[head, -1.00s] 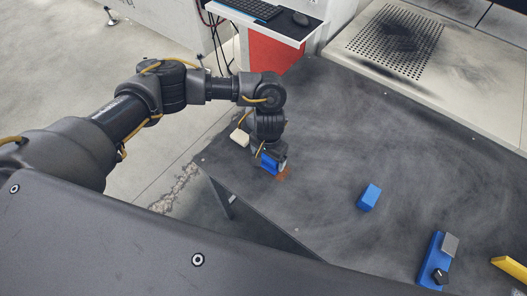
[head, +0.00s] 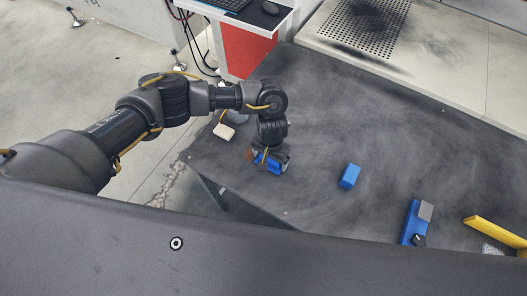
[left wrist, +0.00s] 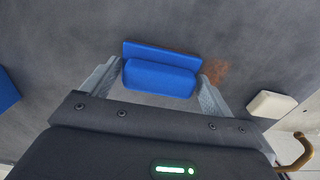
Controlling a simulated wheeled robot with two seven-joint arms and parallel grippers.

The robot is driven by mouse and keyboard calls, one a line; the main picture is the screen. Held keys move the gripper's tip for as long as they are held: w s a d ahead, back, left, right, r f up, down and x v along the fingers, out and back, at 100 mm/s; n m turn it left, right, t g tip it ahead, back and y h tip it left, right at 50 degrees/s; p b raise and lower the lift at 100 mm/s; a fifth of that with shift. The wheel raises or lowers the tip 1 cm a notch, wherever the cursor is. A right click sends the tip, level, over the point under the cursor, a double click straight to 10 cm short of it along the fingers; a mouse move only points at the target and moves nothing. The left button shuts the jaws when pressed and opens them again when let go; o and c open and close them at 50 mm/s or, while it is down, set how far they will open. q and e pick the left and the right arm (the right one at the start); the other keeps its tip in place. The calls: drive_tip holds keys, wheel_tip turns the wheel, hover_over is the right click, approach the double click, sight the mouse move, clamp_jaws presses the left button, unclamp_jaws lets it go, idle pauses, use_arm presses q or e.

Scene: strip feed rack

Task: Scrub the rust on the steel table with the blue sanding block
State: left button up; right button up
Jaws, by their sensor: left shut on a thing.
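My left gripper (left wrist: 160,85) is shut on the blue sanding block (left wrist: 160,76), which sits between its two fingers in the left wrist view. In the head view the left gripper (head: 268,166) points down at the steel table (head: 310,140) near its left corner, with the block (head: 272,165) low at the tabletop. I cannot tell whether the block touches the steel. A brown rust patch (left wrist: 216,72) shows just right of the block in the left wrist view. In the head view the rust (head: 249,154) shows left of the gripper, partly hidden by it.
A cream block (head: 224,131) lies near the table's left edge. A second blue block (head: 350,176), a blue tool with a grey pad (head: 410,224) and a yellow bar (head: 492,232) lie to the right. The table between them is clear.

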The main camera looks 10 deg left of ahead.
use_arm(q)
drive_tip(key=shift+w+r+p, duration=0.1)
drive_tip(key=shift+r+p, duration=0.1)
drive_tip(key=shift+p, duration=0.4)
drive_tip(key=shift+a+f, duration=0.1)
drive_tip(key=shift+a, duration=0.05)
drive_tip(key=shift+w+a+f+p, duration=0.1)
drive_tip(key=shift+w+a+p, duration=0.15)
drive_tip(key=shift+a, duration=0.45)
drive_tip(key=shift+w+a+p, duration=0.15)
drive_tip(key=shift+w+a, duration=0.2)
drive_tip(key=shift+a, duration=0.4)
drive_tip(key=shift+w+a+f+p, duration=0.1)
drive_tip(key=shift+w+a+p, duration=0.15)
drive_tip(key=shift+a, duration=0.45)
drive_tip(key=shift+w+a+r+p, duration=0.1)
drive_tip(key=shift+w+a+p, duration=0.1)
drive_tip(key=shift+a, duration=0.35)
drive_tip(key=shift+w+a+p, duration=0.15)
drive_tip(key=shift+w+a, duration=0.05)
drive_tip(key=shift+a, duration=0.3)
drive_tip(key=shift+w+a, duration=0.25)
drive_tip(key=shift+a, duration=0.6)
drive_tip(key=shift+f, duration=0.2)
wheel_tip(320, 180, up, 5)
drive_tip(key=p, duration=0.6)
drive_tip(key=shift+r+p, duration=0.15)
drive_tip(key=shift+p, duration=0.2)
drive_tip(key=shift+w, duration=0.1)
